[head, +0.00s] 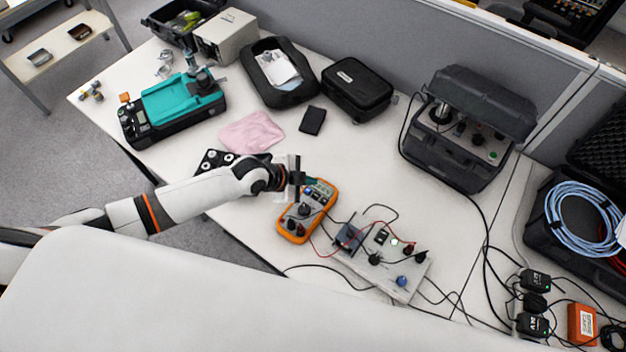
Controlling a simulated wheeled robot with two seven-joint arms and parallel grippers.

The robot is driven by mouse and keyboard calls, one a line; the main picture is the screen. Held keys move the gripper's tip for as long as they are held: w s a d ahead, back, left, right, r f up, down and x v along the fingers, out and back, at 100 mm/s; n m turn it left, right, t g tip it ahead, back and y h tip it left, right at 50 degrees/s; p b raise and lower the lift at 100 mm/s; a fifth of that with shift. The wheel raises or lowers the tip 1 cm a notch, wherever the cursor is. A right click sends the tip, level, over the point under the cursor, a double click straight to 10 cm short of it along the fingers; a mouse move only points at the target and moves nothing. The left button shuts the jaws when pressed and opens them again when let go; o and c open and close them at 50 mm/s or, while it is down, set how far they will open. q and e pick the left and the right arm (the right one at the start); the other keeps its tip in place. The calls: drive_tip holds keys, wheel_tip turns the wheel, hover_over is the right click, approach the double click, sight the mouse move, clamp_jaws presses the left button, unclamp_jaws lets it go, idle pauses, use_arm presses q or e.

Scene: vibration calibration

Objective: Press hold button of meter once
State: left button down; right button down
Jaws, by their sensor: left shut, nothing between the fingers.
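The meter (307,211) is an orange handheld multimeter with a dark face and a dial, lying on the white table near the middle of the head view. Leads run from its lower end. My left gripper (297,178) is shut and empty at the meter's upper left end, over or against its top edge. I cannot tell whether it touches the meter. The gripper covers part of the meter's top, and the hold button is too small to make out. My right gripper is not in view.
A white board with wired parts (405,286) sits right of the meter. A dark open case (455,150) stands behind it. A pink cloth (251,132), a black wallet-like item (312,120) and a teal device (180,100) lie to the left. Cables cross the table's right side.

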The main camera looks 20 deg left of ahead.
use_arm(q)
drive_tip(key=shift+w+a+r+m, duration=0.3)
drive_tip(key=shift+w+a, duration=0.2)
drive_tip(key=shift+w, duration=0.1)
drive_tip(key=shift+w+a+r+m, duration=0.3)
drive_tip(key=shift+w+a, duration=0.2)
drive_tip(key=shift+w, duration=0.1)
drive_tip(key=shift+f, duration=0.2)
drive_tip(key=b, duration=0.7)
approach(308, 190)
drive_tip(key=w+d+f, duration=0.1)
drive_tip(key=w+d, duration=0.1)
drive_tip(key=w+d+f, duration=0.1)
drive_tip(key=d, duration=0.1)
drive_tip(key=shift+w+f, duration=0.2)
drive_tip(key=shift+w, duration=0.2)
drive_tip(key=shift+f, duration=0.35)
drive_tip(key=shift+f+b, duration=0.4)
drive_tip(key=shift+b, duration=0.3)
